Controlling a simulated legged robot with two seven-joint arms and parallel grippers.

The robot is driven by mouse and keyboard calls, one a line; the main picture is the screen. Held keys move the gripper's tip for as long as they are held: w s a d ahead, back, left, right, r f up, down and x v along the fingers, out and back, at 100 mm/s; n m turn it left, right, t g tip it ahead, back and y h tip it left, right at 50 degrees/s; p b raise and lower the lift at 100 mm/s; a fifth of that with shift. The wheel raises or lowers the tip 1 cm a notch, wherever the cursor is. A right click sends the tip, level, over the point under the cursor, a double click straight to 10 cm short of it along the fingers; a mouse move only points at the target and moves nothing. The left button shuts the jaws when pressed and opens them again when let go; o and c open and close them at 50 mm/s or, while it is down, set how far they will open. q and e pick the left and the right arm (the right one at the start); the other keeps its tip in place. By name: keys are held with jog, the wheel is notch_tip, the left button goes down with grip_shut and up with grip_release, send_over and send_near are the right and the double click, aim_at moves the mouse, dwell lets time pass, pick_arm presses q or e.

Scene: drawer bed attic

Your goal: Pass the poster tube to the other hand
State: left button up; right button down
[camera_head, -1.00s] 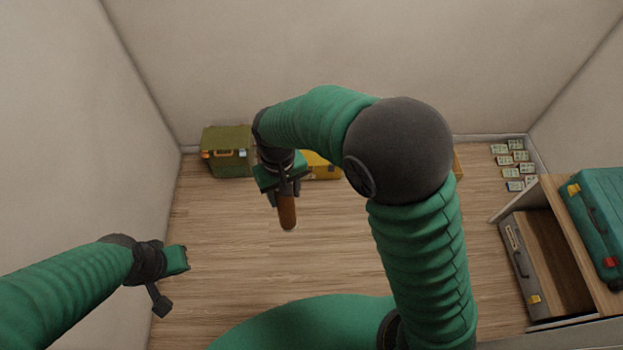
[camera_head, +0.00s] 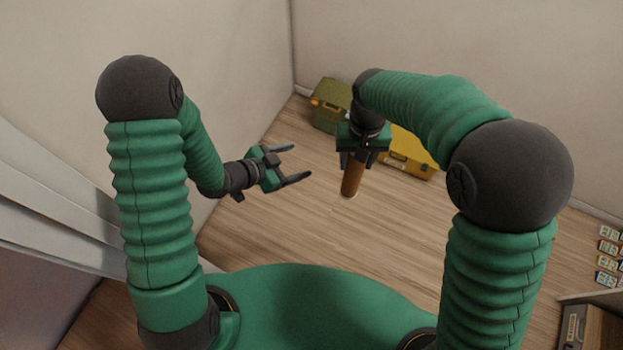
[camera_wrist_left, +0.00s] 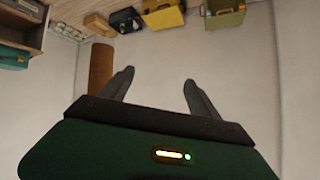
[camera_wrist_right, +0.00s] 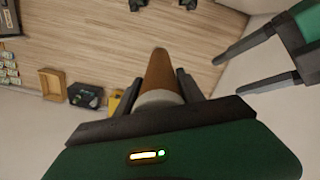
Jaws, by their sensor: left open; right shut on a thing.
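The brown poster tube (camera_head: 351,178) hangs down from my right gripper (camera_head: 362,155), which is shut on it. In the right wrist view the tube (camera_wrist_right: 159,72) sticks out from between the right fingers (camera_wrist_right: 160,95), with a pale band near them. My left gripper (camera_head: 290,164) is open and empty, to the left of the tube and apart from it, its fingers pointing right. In the left wrist view the tube (camera_wrist_left: 101,68) shows just left of the open left fingers (camera_wrist_left: 157,82). The tube's upper end is hidden by the right gripper.
A green case (camera_head: 331,104) and a yellow case (camera_head: 406,154) stand on the floor near the back wall. Several small cards (camera_head: 609,254) lie at the right. A drawer unit (camera_head: 575,325) is at lower right. The floor around the grippers is clear.

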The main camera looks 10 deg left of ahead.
pick_arm(q)
jog(key=s+d+m+h, duration=0.1)
jog(key=s+d+h, duration=0.1)
jog(key=d+h, duration=0.1)
jog(key=h, duration=0.5)
send_near(347, 173)
jog(key=shift+m, duration=0.4)
jog(key=x, duration=1.3)
jog(key=shift+w, duration=0.1)
pick_arm(e)
jog(key=shift+s, duration=0.1)
pick_arm(q)
jog(key=shift+a, duration=0.1)
jog(key=c, duration=1.4)
pick_arm(e)
jog(key=shift+r, duration=0.1)
pick_arm(q)
jog(key=shift+c, duration=0.7)
pick_arm(e)
jog(key=c, duration=0.6)
grip_release()
jog(key=shift+c, duration=0.2)
